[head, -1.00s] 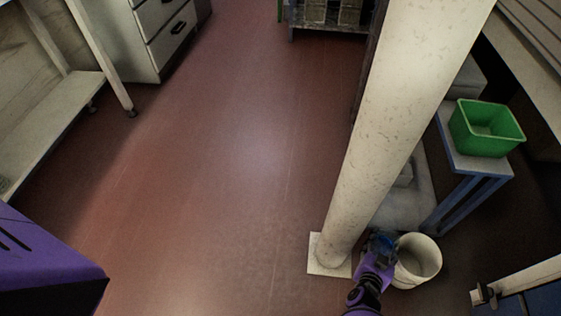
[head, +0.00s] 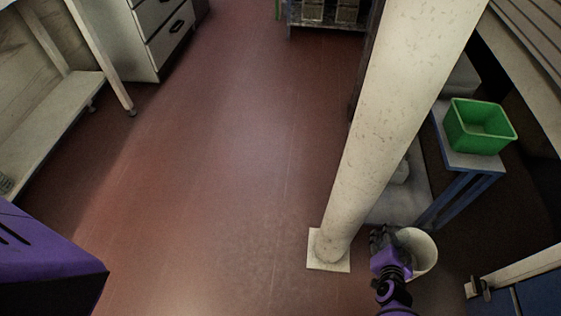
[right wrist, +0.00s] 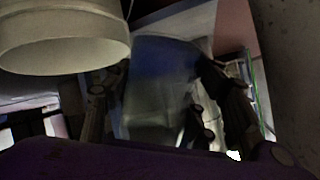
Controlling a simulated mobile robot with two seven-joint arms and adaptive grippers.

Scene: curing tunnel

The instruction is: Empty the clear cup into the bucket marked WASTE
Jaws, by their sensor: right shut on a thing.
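My right gripper (head: 381,238) is low beside the foot of the pale column, at the left rim of a whitish bucket (head: 425,254). In the right wrist view its dark fingers are shut around a clear cup (right wrist: 155,105) with a blue band or blue contents. In the head view the cup is hidden by the gripper, and I cannot tell how far it is tilted. The bucket shows close by in the right wrist view (right wrist: 65,40). No marking is readable on it. My left gripper is out of view.
A thick pale column (head: 390,130) on a square base plate stands just left of the bucket. A green bin (head: 480,127) sits on a blue-legged stand (head: 472,160) at the right. The red floor (head: 220,180) to the left is clear.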

